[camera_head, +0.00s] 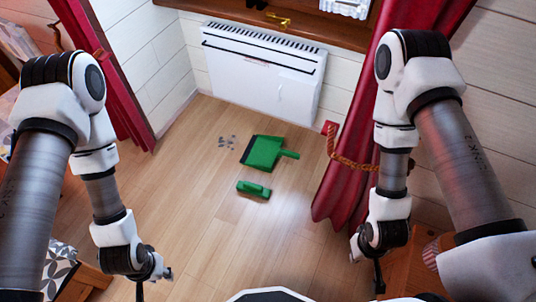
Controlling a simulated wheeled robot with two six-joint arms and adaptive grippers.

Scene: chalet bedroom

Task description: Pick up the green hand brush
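The green hand brush (254,189) lies on the wooden floor near the middle of the view. A green dustpan (264,153) with a dark front edge lies just behind it, its handle pointing right. The two look close but apart. My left gripper (141,290) hangs at the lower left, well away from the brush and partly cut off by the bottom edge. My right gripper (378,280) hangs at the lower right, also away from the brush. Both are seen too small and edge-on to tell open from shut. I see nothing held in either.
Small grey debris (227,142) lies left of the dustpan. A white radiator (262,75) stands at the back wall under a window sill. Red curtains (350,150) hang at both sides, the right one reaching the floor. Wooden furniture is at both lower sides.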

